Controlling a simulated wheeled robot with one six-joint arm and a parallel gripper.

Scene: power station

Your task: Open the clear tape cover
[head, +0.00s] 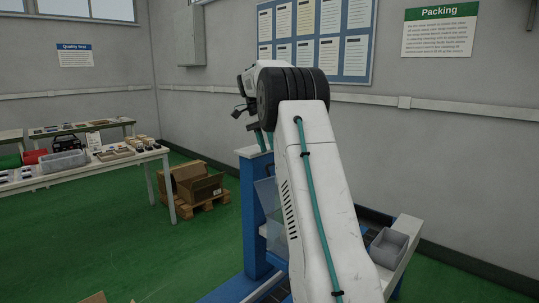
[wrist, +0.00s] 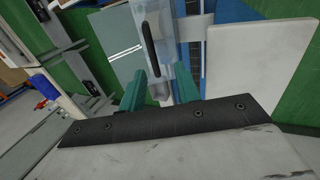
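The clear tape cover (wrist: 164,28) shows at the top middle of the wrist view as a pale see-through piece with a dark upright handle bar (wrist: 150,47). My gripper (wrist: 160,90) has two teal fingers spread apart on either side of the cover's lower end. I cannot tell whether either finger touches it. In the head view, part of a see-through panel (head: 271,208) shows beside the blue post, and my arm hides most of that machine. No object is clearly held.
A white flat panel (wrist: 258,60) lies right of the cover in the wrist view. In the head view, a grey bin (head: 389,247) sits on a ledge at the right. Cardboard boxes (head: 195,183) and a worktable (head: 90,170) stand at the left, with open green floor (head: 110,235).

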